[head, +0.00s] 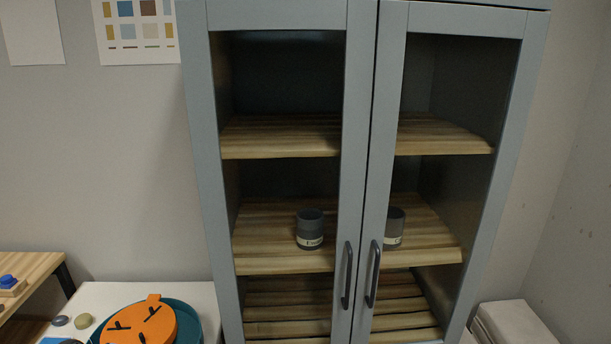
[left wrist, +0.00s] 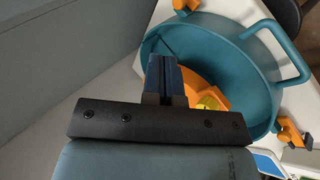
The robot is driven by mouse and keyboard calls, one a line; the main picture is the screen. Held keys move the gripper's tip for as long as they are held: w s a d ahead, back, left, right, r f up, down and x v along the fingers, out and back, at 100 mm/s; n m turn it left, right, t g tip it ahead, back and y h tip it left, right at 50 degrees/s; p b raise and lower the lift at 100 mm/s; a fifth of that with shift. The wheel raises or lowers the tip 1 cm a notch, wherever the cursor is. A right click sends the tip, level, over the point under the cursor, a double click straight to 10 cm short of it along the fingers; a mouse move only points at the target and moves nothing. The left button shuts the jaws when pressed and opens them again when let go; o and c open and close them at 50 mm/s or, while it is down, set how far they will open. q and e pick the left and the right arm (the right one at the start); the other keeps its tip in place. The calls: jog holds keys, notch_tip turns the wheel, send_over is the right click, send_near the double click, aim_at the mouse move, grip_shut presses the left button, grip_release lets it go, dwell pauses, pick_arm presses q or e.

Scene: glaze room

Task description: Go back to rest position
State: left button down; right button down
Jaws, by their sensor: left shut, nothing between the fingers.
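My left gripper (left wrist: 163,62) shows in the left wrist view, with its dark fingers together and nothing between them. It appears over the near side of a round teal container (left wrist: 262,62) with a loop handle; I cannot tell its height above it. An orange piece (left wrist: 215,86) lies inside, partly hidden by my fingers. Neither gripper shows in the head view. There, the teal container (head: 208,318) and an orange piece with dark marks (head: 142,325) are at the lower left.
A grey two-door cabinet (head: 362,130) stands ahead, its doors shut, with two dark labelled jars (head: 310,229) (head: 394,229) on the middle shelf. A white table (head: 100,296) is at lower left beside a wooden surface (head: 28,268). A pale box (head: 512,322) is at lower right.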

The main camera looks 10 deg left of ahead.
pick_arm(q)
jog(key=s+d+f+m+y, duration=0.2)
jog(key=s+d+f, duration=0.25)
jog(key=d, duration=0.35)
jog(key=s+d+f+m+y, duration=0.2)
jog(key=s+d+f+m, duration=0.1)
jog(key=s+d, duration=0.35)
jog(key=s+d+r+m+t, duration=0.2)
jog(key=s+d+r, duration=0.1)
jog(key=d, duration=0.6)
jog(key=s+d+r+m+t+h, duration=0.1)
jog(key=s+d+r+m+t, duration=0.1)
jog(key=s+d, duration=0.4)
jog(key=d+r+t, duration=0.1)
jog(key=d, duration=0.2)
jog(key=shift+s+r, duration=0.2)
jog(key=shift+r, duration=0.15)
